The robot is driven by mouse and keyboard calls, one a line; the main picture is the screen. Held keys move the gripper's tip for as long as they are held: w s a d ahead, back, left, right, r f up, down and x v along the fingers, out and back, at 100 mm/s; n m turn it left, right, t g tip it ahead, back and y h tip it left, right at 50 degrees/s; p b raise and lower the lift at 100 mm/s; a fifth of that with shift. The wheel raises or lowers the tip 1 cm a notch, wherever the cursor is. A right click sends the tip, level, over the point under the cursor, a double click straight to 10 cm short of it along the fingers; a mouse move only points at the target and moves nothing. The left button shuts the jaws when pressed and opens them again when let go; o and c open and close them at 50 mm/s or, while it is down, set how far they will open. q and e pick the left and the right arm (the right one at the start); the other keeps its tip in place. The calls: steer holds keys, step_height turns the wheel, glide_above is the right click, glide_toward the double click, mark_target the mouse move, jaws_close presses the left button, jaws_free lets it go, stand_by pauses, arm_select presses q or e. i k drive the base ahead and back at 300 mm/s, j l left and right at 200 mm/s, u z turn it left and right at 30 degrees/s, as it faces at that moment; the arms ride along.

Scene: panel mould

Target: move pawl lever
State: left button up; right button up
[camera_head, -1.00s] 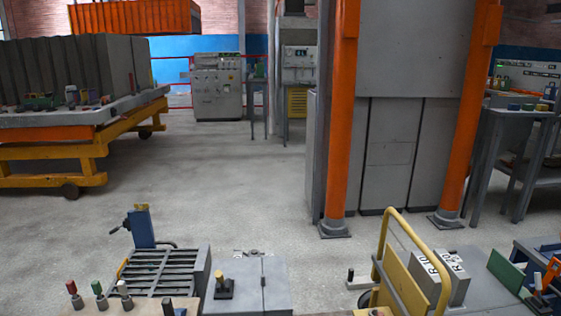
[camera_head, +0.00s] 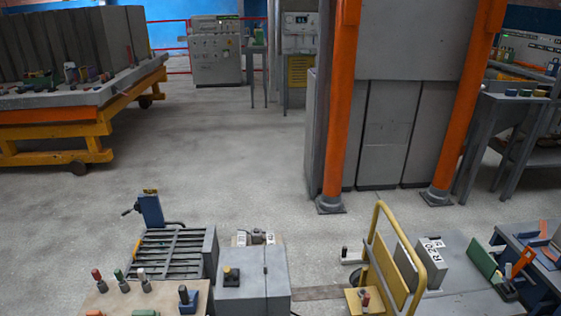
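Neither of my grippers is in view. I cannot tell for sure which part is the pawl lever. A blue post (camera_head: 150,209) with a small dark side handle stands at the back of a grey slatted frame (camera_head: 172,250) at lower left. A short dark-knobbed lever (camera_head: 345,254) stands near the yellow-railed cart (camera_head: 411,252) at lower right. A wooden-topped bench (camera_head: 152,299) at the bottom left carries upright pegs with red, green and white knobs.
Orange posts (camera_head: 341,110) frame a tall grey panel (camera_head: 412,40). A yellow trolley (camera_head: 60,145) with a loaded table stands at left. A blue-framed bench (camera_head: 530,265) is at bottom right. Concrete floor (camera_head: 235,150) is clear in the middle.

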mark_target(227, 269)
steer(key=i+l+u, duration=0.6)
steer(key=l+u, duration=0.15)
steer(key=i+l+u, duration=0.25)
steer(key=l+u, duration=0.15)
steer(key=j+z, duration=0.3)
steer(key=z, duration=0.15)
steer(key=j+z, duration=0.3)
steer(key=z, duration=0.15)
steer(key=k, duration=0.05)
